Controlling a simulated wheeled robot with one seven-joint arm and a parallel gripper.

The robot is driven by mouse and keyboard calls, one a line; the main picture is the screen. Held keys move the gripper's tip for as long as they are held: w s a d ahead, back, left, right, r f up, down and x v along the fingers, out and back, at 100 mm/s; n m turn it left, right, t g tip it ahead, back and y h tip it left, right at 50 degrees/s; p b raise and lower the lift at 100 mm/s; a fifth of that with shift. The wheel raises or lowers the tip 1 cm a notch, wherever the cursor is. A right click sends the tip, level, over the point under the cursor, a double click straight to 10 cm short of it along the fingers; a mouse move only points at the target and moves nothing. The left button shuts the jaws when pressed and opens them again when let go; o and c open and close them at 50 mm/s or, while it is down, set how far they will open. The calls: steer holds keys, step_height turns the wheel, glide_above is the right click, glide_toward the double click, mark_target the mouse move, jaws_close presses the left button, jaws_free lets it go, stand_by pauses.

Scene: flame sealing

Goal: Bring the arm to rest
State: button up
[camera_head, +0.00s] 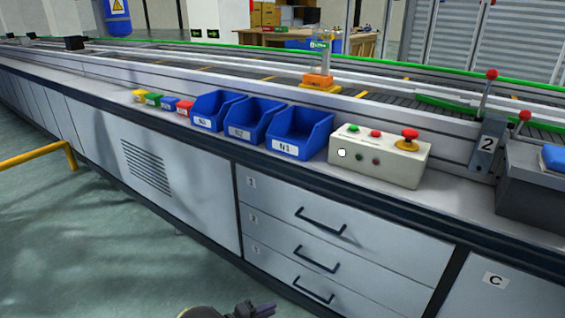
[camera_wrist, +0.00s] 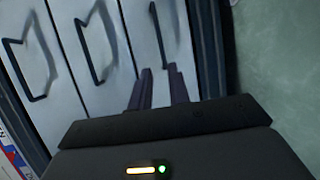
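My gripper (camera_wrist: 159,70) shows in the wrist view with its two dark fingers apart and nothing between them. Behind the fingers are the grey drawer fronts (camera_wrist: 146,22) with dark handles, seen turned on their side. In the head view only a small dark part of my arm's end (camera_head: 250,310) shows at the bottom edge, low in front of the drawers (camera_head: 310,222). The rest of the arm is out of view.
The counter (camera_head: 458,207) carries several blue bins (camera_head: 300,133), a control box (camera_head: 380,156) with a red stop button, and small coloured boxes (camera_head: 153,99). A conveyor (camera_head: 250,72) runs behind. Open floor (camera_head: 90,250) lies at the left. A yellow rail (camera_head: 35,155) stands at the left edge.

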steer(key=s+d+r+m+g+y+p, duration=0.25)
steer(key=d+r+g, duration=0.25)
steer(key=d+r, duration=0.3)
steer(key=s+d+r+m+g+y+p, duration=0.25)
steer(key=d+r+g, duration=0.2)
steer(key=r, duration=0.55)
steer(key=s+d+r+m+t+y+p, duration=0.1)
steer(key=s+d+r+t+y+p, duration=0.15)
steer(key=s+d+r+y, duration=0.6)
steer(key=s+d+r+m+t+h+p, duration=0.1)
steer(key=s+r+m+p, duration=0.15)
steer(key=s+r, duration=0.7)
steer(key=w+r+p, duration=0.2)
steer(key=r+p, duration=1.7)
steer(key=r, duration=0.1)
steer(key=w+r+p, duration=0.2)
steer(key=r+p, duration=1.7)
steer(key=r, duration=0.1)
steer(key=shift+a+r+n, duration=0.15)
steer(key=shift+r+n, duration=0.25)
steer(key=shift+n, duration=0.05)
steer(key=shift+y, duration=0.25)
